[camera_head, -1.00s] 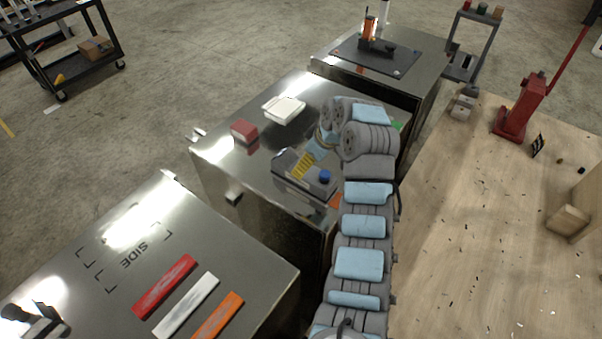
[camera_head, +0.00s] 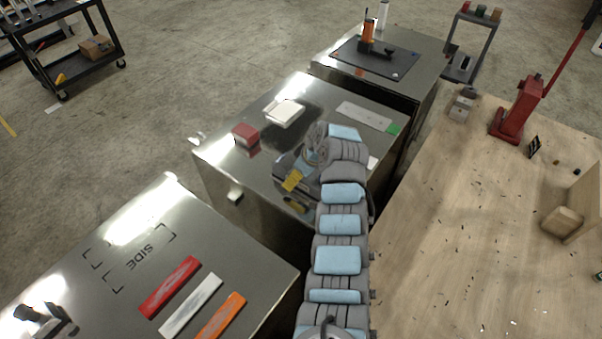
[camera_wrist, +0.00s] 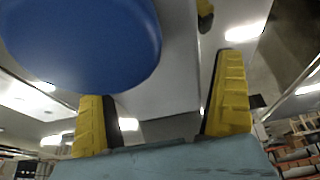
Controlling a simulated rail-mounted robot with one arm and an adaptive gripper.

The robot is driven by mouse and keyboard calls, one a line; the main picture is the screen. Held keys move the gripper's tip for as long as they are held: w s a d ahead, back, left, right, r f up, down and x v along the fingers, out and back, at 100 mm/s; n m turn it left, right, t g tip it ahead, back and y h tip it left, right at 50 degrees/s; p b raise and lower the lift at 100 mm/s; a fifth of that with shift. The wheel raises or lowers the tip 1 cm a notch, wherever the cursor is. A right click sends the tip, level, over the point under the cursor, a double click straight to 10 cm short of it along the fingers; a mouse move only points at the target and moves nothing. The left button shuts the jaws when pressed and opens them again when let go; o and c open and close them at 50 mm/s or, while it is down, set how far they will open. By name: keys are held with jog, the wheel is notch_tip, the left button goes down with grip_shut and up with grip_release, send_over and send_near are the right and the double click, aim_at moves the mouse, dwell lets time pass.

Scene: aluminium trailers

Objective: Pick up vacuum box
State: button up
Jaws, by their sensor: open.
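The vacuum box looks to be the grey unit (camera_head: 284,163) on the middle metal trailer, largely covered by my arm in the head view. Its blue round knob shows large and close at the upper left of the wrist view (camera_wrist: 80,40), with a pale grey body (camera_wrist: 165,60) beside it. My gripper (camera_head: 293,180) is at the unit in the head view, with a yellow finger visible. In the wrist view my gripper (camera_wrist: 160,77) is open, its yellow fingers spread either side of the grey body. I cannot tell whether they touch it.
A white box (camera_head: 284,113) and a red box (camera_head: 246,133) sit farther back on the middle trailer (camera_head: 225,160). A pale strip (camera_head: 365,115) lies at its right. The near trailer (camera_head: 75,290) holds red, white and orange bars. A wooden surface (camera_head: 450,220) lies to the right.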

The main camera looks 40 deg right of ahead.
jog(key=shift+w+f, duration=0.1)
jog(key=shift+f, duration=0.25)
jog(key=c, duration=1.3)
jog(key=shift+c, duration=0.2)
jog(key=shift+r, duration=0.15)
